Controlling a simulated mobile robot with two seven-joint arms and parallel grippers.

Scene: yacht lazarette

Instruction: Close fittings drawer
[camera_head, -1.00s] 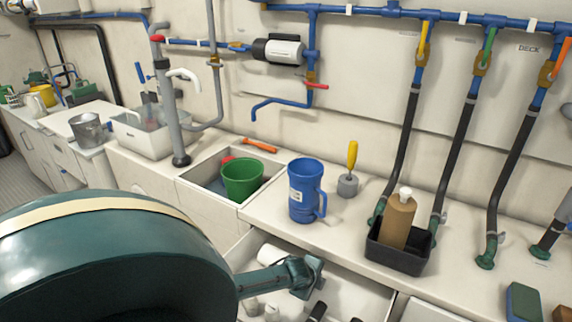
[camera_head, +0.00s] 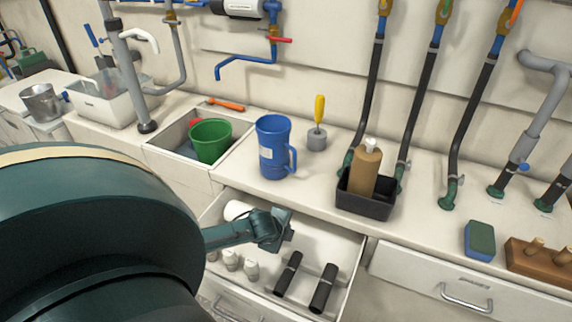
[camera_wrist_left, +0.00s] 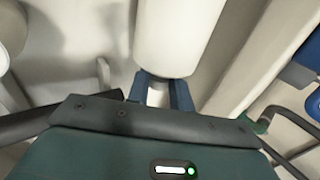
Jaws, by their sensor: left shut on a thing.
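The fittings drawer (camera_head: 325,243) is open under the counter, left of a shut drawer front in the head view. It holds two black tubes, several small white fittings and a white cylinder (camera_head: 236,210). My left arm reaches in from the left, and its gripper (camera_head: 283,228) is over the drawer; its fingertips are hard to make out there. In the left wrist view the gripper (camera_wrist_left: 163,95) is shut on the narrow end of a white cylinder (camera_wrist_left: 180,35). I cannot tell whether both views show the same cylinder. My right gripper is not in view.
A blue jug (camera_head: 273,150), a black tray (camera_head: 365,203) with a brown bottle, and a sponge (camera_head: 480,240) stand on the counter above. A green bucket (camera_head: 210,140) is in the sink. The shut drawer (camera_head: 460,275) is to the right.

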